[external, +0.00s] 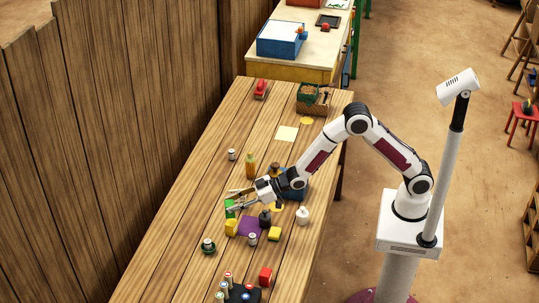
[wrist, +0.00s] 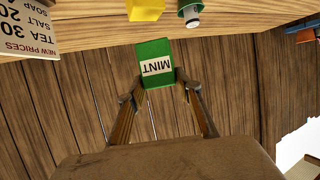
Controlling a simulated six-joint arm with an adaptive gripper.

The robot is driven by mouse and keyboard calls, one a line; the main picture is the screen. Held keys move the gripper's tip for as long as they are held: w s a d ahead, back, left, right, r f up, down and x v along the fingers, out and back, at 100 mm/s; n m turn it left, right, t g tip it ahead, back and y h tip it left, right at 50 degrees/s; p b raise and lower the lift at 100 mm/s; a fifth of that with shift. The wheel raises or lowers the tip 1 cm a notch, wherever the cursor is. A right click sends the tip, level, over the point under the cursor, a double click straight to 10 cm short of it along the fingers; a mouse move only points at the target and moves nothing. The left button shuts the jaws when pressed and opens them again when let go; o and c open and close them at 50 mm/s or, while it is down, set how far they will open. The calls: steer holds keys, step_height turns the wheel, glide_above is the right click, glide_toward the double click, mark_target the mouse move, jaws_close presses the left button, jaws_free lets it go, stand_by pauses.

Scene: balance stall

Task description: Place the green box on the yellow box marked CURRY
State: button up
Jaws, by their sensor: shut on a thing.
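The green box (wrist: 155,50), marked MINT, is between the fingertips of my gripper (wrist: 160,88) in the wrist view, its lettering upside down there. My gripper (external: 236,199) is shut on it; in the external view the green box (external: 229,209) shows at the fingertips, over the table's left part. A yellow box (external: 231,227) stands just in front of it, and a second yellow box (external: 274,233) lies farther right, past a purple cloth. No CURRY marking is readable on either. A yellow thing (wrist: 146,9) shows at the top of the wrist view.
An amber bottle (external: 250,165) is behind my gripper. A price sign (wrist: 25,30) shows in the wrist view.

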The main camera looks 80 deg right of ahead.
steer(key=shift+f, duration=1.85)
steer(key=shift+f, duration=0.1)
steer(key=o, duration=1.1)
steer(key=shift+v, duration=6.05)
steer(key=shift+r, duration=0.25)
